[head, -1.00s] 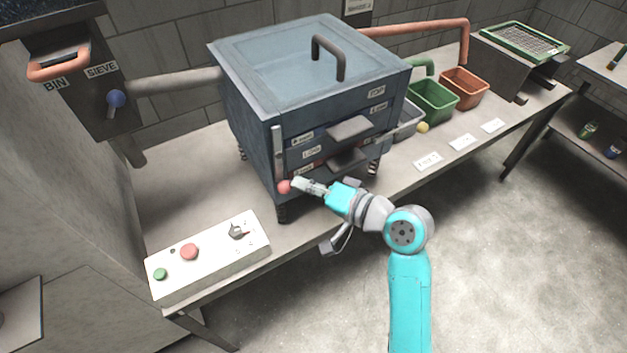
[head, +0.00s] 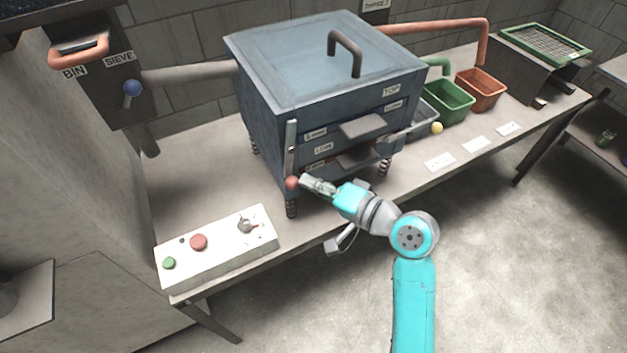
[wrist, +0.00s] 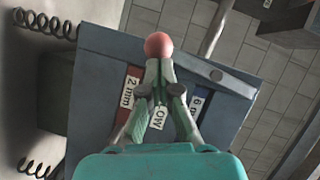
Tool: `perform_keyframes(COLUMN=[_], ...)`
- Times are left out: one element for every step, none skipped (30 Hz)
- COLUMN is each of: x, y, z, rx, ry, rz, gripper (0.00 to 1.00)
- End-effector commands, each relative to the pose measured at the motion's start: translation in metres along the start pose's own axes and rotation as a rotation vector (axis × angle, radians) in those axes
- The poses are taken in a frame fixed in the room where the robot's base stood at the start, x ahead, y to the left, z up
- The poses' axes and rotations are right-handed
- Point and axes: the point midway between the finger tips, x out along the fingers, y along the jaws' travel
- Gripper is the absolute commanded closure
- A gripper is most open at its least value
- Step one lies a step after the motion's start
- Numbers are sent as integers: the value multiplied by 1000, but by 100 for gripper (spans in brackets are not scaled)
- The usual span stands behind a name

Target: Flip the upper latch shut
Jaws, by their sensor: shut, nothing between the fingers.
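The blue-grey sieve box (head: 330,75) stands on the bench. On its left front edge is an upright grey latch bar (head: 290,148) with a red ball (head: 292,183) at its lower end. At the right of the front, a second lever (head: 408,133) sticks out sideways with a yellow ball (head: 437,128). I cannot tell which one is named upper. My gripper (head: 304,181) is shut and empty, its tips right at the red ball. In the wrist view the red ball (wrist: 159,45) is just beyond the fingertips (wrist: 160,70); contact is unclear.
A white control panel (head: 215,248) with red and green buttons lies at the bench's front left. Grey shelf plates (head: 362,127) jut from the box front, close to my gripper. Green (head: 450,100) and orange (head: 482,90) bins stand to the right. The floor in front is clear.

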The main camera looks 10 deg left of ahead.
Motion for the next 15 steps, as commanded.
perform_keyframes(x=[1,1,2,3,4,4,5,6,8,8,9,10,11,12,13], y=[1,0,0,0,0,0,0,-1,-1,-2,-3,-4,-4,-5,-6], z=[2,3,4,6,7,9,11,13,15,17,18,21,22,24,27], rx=[19,34,54,70,90,118,140,166,199,225,250,285,311,336,370], ry=[-1,-1,-1,-1,-1,-1,-2,-2,-3,-2,-2,-2,-2,-2,-3], rz=[-9,-16,-26,-34,-44,-58,-69,-82,-99,-113,-125,-143,-155,-168,-185], gripper=[100,100,100,100,100,100,100,100,100,100,100,100,100,100,100])
